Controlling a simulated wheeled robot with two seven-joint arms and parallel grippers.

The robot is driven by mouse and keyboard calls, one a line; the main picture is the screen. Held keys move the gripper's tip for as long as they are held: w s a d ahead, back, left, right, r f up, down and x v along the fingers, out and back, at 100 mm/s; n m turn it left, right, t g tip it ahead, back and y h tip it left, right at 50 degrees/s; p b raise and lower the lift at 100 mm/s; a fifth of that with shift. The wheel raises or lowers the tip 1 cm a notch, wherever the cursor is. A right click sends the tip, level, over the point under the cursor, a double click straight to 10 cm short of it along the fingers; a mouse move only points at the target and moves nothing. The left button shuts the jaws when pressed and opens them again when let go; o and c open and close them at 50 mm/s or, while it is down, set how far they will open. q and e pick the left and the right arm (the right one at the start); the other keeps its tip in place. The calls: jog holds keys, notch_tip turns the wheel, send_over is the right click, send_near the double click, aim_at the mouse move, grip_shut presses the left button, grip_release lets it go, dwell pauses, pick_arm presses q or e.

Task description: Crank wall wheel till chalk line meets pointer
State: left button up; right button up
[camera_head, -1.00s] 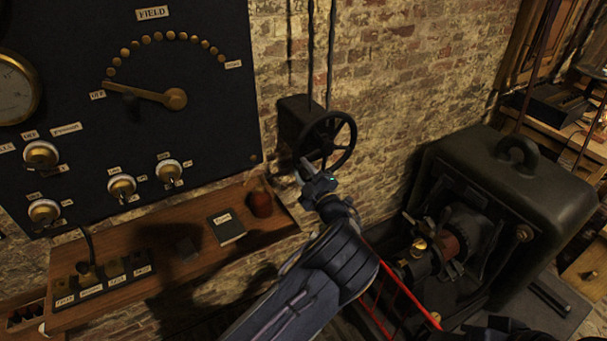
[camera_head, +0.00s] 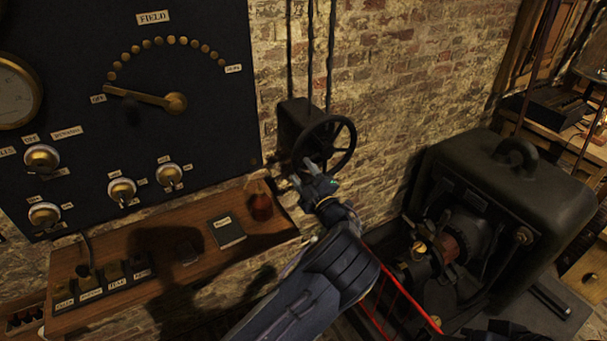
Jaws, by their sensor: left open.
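The black spoked wall wheel (camera_head: 346,126) stands out from a dark box (camera_head: 290,118) on the brick wall, with ropes or rods rising above it. My left gripper (camera_head: 309,170) is at the wheel's lower left rim, its jaws open; I cannot tell whether it touches the rim. The arm reaches up to it from below and covers the area under the wheel. I cannot make out a chalk line or its pointer in this view. The right gripper is not to be seen.
A black panel with a brass FIELD lever (camera_head: 146,97) and knobs fills the left. A large dark machine (camera_head: 515,190) stands at the right. Bare brick lies between.

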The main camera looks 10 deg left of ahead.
pick_arm(q)
jog(key=b+v, duration=0.2)
jog(key=v, duration=0.5)
jog(key=shift+s+d, duration=0.25)
jog(key=shift+s, duration=0.05)
